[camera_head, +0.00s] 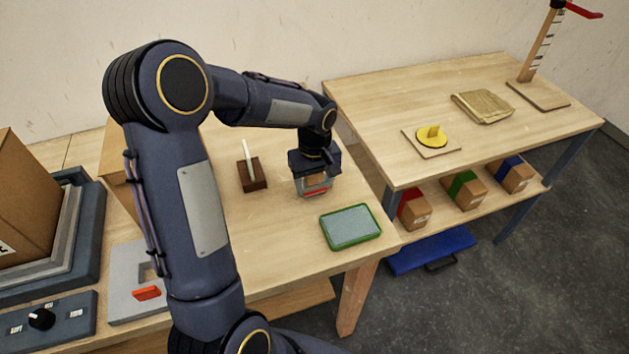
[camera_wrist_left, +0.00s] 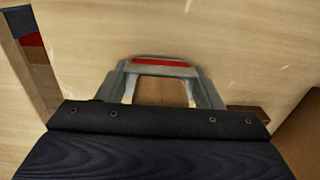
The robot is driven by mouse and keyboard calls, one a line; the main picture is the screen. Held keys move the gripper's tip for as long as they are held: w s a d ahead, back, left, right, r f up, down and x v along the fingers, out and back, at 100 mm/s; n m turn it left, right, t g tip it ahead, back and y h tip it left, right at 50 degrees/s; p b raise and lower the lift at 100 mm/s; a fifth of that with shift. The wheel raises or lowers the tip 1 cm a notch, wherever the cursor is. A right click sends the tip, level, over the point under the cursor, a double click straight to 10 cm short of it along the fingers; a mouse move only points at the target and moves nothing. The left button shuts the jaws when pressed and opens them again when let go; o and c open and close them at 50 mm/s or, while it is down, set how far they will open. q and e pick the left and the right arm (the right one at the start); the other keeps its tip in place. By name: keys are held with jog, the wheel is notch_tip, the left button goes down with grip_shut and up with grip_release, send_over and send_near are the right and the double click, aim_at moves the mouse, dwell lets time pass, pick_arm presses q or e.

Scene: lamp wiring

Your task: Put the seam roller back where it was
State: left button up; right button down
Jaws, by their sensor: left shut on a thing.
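My left gripper (camera_head: 314,184) is over the near workbench, just behind the green-rimmed tray. It points down and is shut on a grey piece with a red strip, which I take to be the seam roller (camera_head: 315,192). In the left wrist view the red strip (camera_wrist_left: 160,63) spans between the fingertips; the rest of the piece is hard to make out. I cannot tell whether it touches the bench. A dark wooden block (camera_head: 252,179) with a pale upright stick stands left of the gripper. My right gripper is not in view.
The green-rimmed tray (camera_head: 350,227) lies near the bench's front right edge. A grey plate with a red part (camera_head: 147,293) and a knob box (camera_head: 42,319) are at left. The right table holds a yellow disc (camera_head: 432,137) and a tan pad (camera_head: 482,106).

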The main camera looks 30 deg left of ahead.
pick_arm(q)
jog(key=shift+f, duration=0.2)
jog(key=o, duration=1)
jog(key=shift+r, duration=0.1)
jog(key=shift+c, duration=0.2)
